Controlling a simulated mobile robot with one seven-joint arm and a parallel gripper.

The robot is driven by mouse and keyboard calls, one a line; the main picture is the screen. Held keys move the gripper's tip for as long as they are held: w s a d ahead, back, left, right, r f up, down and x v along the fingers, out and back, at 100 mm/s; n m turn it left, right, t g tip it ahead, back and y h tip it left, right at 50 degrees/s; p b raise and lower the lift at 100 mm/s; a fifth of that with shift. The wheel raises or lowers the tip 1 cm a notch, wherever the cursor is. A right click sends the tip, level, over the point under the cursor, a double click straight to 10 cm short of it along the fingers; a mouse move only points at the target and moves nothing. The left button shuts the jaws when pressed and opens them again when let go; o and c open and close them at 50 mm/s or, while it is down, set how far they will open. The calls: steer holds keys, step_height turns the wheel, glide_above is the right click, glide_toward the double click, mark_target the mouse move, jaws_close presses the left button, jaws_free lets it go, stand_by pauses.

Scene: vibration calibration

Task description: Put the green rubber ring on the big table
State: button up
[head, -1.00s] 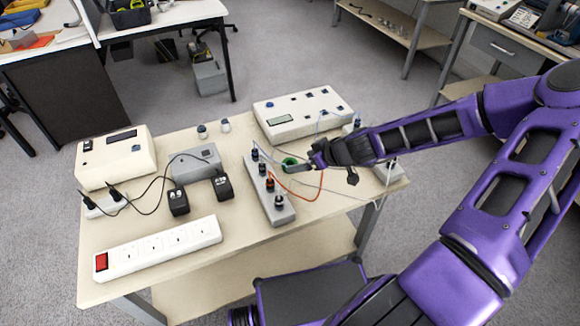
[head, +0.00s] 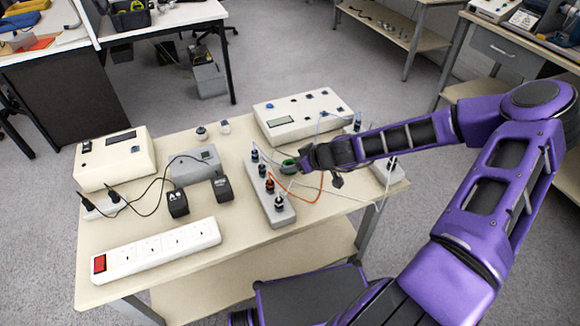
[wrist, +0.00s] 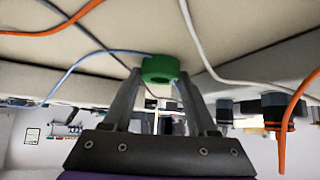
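The green rubber ring (head: 288,167) is on the small light-wood table (head: 245,238), just behind the grey socket strip. In the head view my gripper (head: 291,167) reaches in from the right and partly hides the ring. A larger white-topped table (head: 175,20) is at the back left. Which table is the big one is not certain.
A grey socket strip (head: 272,195) with several plugs and an orange cable stands close by. White instrument boxes (head: 300,112) (head: 115,160), black adapters and a white power strip (head: 155,250) crowd the small table. Thin cables run near the ring. Workbenches stand at back right.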

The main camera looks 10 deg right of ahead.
jaws_close()
